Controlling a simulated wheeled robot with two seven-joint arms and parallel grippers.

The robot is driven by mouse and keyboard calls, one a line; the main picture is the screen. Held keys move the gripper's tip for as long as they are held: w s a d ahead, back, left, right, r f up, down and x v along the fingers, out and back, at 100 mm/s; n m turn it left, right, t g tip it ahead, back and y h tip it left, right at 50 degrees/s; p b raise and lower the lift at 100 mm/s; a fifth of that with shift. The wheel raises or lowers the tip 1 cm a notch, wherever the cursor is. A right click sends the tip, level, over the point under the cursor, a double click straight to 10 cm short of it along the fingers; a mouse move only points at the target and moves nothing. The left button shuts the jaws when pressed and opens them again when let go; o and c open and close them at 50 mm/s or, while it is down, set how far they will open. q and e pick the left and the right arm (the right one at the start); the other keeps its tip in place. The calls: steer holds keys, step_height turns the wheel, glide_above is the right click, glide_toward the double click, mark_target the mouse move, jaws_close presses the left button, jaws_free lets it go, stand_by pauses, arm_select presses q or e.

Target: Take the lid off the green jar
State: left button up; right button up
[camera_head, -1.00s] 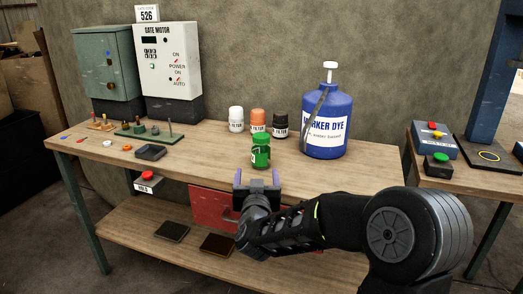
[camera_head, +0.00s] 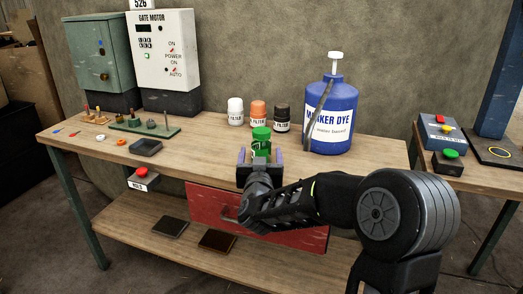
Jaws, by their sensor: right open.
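The green jar (camera_head: 261,146) stands upright on the workbench, in front of the row of small jars. Its green lid (camera_head: 262,133) is on top. My right gripper (camera_head: 260,157) is open, with its two purple-grey fingers at the near side of the jar. The lower part of the jar is hidden behind the gripper, and I cannot tell whether the fingers touch it. My left gripper is not in view.
White (camera_head: 235,111), orange (camera_head: 258,113) and black (camera_head: 282,118) jars stand behind the green jar. A large blue marker dye bottle (camera_head: 330,125) stands to the right. A red drawer (camera_head: 210,199) is below the top.

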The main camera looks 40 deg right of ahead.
mark_target(261, 129)
steer(key=shift+x, duration=2.55)
steer(key=shift+c, duration=0.6)
steer(key=c, duration=1.5)
step_height(261, 129, up, 10)
steer(key=shift+r+p, duration=0.1)
steer(key=shift+p, duration=1.15)
